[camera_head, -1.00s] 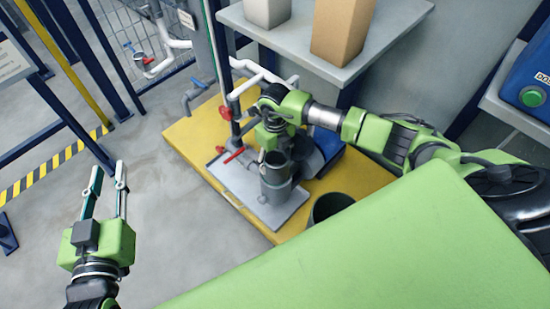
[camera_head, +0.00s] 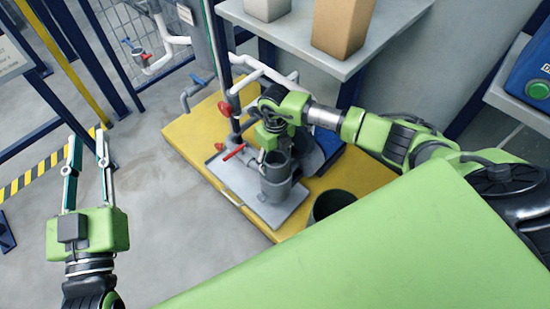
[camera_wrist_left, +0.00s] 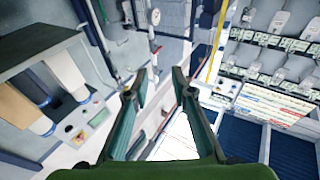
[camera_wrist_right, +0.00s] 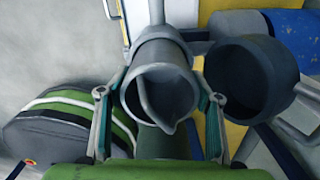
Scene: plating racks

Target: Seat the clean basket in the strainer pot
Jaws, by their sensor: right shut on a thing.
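The strainer pot (camera_head: 275,188) is a grey upright cylinder on a light grey plate. A grey, open-topped cup that looks like the basket (camera_head: 276,159) is at the pot's mouth; I cannot tell how deep it sits. My right gripper (camera_head: 272,142) is shut on it from above and behind. In the right wrist view the basket's round mouth (camera_wrist_right: 172,98) lies between the fingers of my right gripper (camera_wrist_right: 160,97), with a thin curved strip inside. My left gripper (camera_head: 87,150) is open and empty, out over the floor at left; it also shows in the left wrist view (camera_wrist_left: 160,75).
A dark open bucket (camera_head: 331,204) stands on the yellow platform (camera_head: 186,127) right of the pot. Pipes with a red-handled valve (camera_head: 233,153) stand close on the left. A grey shelf (camera_head: 290,42) with boxes hangs behind.

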